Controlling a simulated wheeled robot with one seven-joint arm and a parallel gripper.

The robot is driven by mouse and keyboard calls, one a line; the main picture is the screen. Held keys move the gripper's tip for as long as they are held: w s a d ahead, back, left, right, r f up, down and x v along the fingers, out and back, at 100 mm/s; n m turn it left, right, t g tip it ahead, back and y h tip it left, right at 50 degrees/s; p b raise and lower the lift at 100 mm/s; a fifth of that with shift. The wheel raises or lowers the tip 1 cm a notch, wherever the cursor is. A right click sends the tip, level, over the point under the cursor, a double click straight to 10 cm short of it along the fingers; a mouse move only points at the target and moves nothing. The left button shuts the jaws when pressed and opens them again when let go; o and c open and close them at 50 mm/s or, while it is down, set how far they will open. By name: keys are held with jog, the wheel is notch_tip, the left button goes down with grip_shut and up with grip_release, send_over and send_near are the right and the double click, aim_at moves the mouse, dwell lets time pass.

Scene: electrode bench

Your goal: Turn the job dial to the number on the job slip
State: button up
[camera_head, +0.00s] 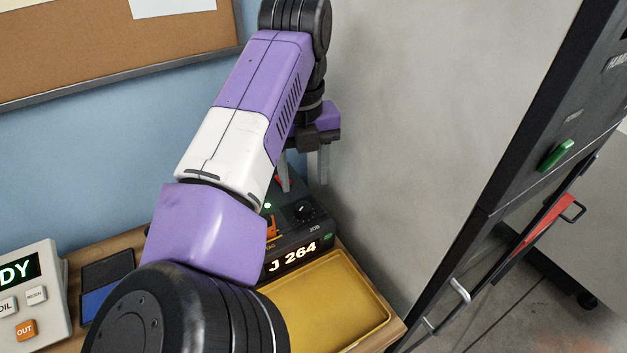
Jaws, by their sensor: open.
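The job dial (304,210) is a black round knob with a small pale mark, on top of a dark box (290,232) on the bench. "JOB" is printed near it. My arm hides the left part of the box. No readable job slip shows; a white paper (172,6) on the corkboard is cut off by the top edge and shows no writing.
A yellow tray (330,300), apparently empty, lies in front of the box. At left are a pale panel (30,290) with buttons and a dark-and-blue pad (108,270). A grey wall (400,110) and a dark cabinet frame (500,190) stand at right.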

aim_at(303, 206)
jog(key=shift+w+a, duration=0.1)
jog(key=shift+a, duration=0.15)
notch_tip(303, 206, down, 8)
jog(key=shift+d+r+p, duration=0.1)
jog(key=shift+r+p, duration=0.15)
jog(key=shift+p, duration=0.4)
jog(key=shift+c, duration=0.2)
grip_shut()
